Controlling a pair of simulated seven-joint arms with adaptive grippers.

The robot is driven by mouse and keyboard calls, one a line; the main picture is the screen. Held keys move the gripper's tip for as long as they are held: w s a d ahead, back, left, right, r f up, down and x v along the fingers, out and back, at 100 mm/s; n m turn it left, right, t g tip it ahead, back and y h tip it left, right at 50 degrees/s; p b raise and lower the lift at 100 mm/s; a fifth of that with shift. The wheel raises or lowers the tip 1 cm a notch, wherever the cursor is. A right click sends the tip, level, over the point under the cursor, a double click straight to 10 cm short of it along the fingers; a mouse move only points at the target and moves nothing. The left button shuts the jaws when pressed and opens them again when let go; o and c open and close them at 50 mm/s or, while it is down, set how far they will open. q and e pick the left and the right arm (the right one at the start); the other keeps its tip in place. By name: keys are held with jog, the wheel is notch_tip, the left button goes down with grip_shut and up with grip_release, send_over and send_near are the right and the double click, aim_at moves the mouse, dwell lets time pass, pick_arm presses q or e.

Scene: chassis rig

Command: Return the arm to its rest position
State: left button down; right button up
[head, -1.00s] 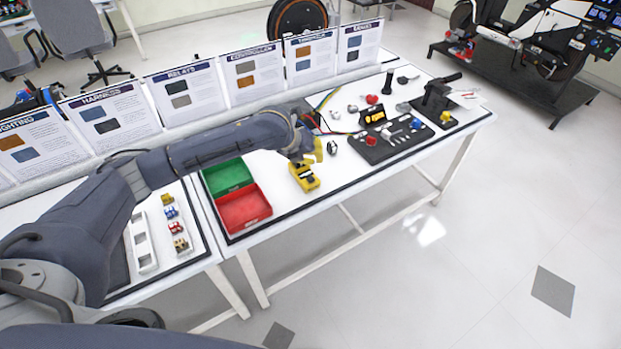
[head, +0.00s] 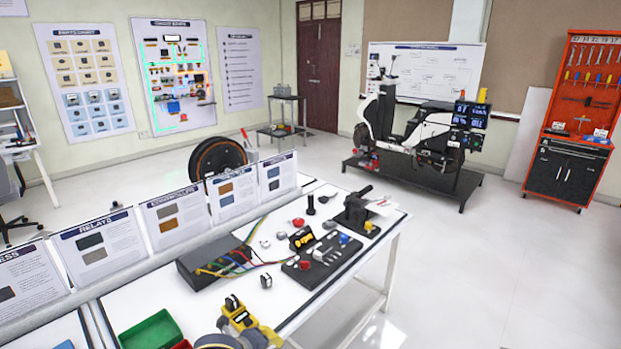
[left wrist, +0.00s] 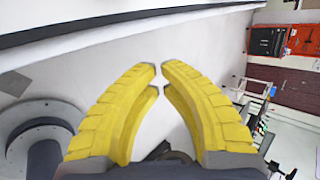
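The arm in play is my left one. In the head view only a grey and yellow part of it shows at the bottom edge, so most of the arm is out of frame. In the left wrist view the left gripper (left wrist: 160,72) has two yellow fingers whose tips come together, with nothing held between them. Pale floor lies behind the fingers. My right gripper is not in view.
The white table (head: 345,290) holds a green bin (head: 150,332), a black box (head: 205,264) with coloured wires and a dark board (head: 318,262) of parts. Sign panels stand along its back. Open floor lies to the right, before a scooter rig (head: 415,150) and red tool cabinet (head: 575,120).

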pick_arm(q)
jog(key=s+a+f+n+y, duration=0.2)
jog(key=s+a+n+y, duration=0.3)
jog(key=s+a+n, duration=0.75)
jog(key=s+a+f+n+y, duration=0.2)
jog(key=s+a+n+y, duration=0.2)
jog(key=s+a+n, duration=0.75)
jog(key=s+d+f+m+g+h, duration=0.1)
jog(key=s+d+f, duration=0.15)
jog(key=f, duration=0.75)
jog(key=s+d+f+m+g+h, duration=0.1)
jog(key=d+f+m, duration=0.15)
jog(key=f, duration=0.75)
jog(key=s+d+f+m+g+h, duration=0.1)
jog(key=s+d+f, duration=0.15)
jog(key=f, duration=0.75)
jog(key=s+d+f+n+g+h, duration=0.1)
jog(key=s+f+n+g, duration=0.2)
jog(key=s+f, duration=1.8)
jog(key=shift+s+h, duration=0.3)
jog(key=shift+s, duration=0.1)
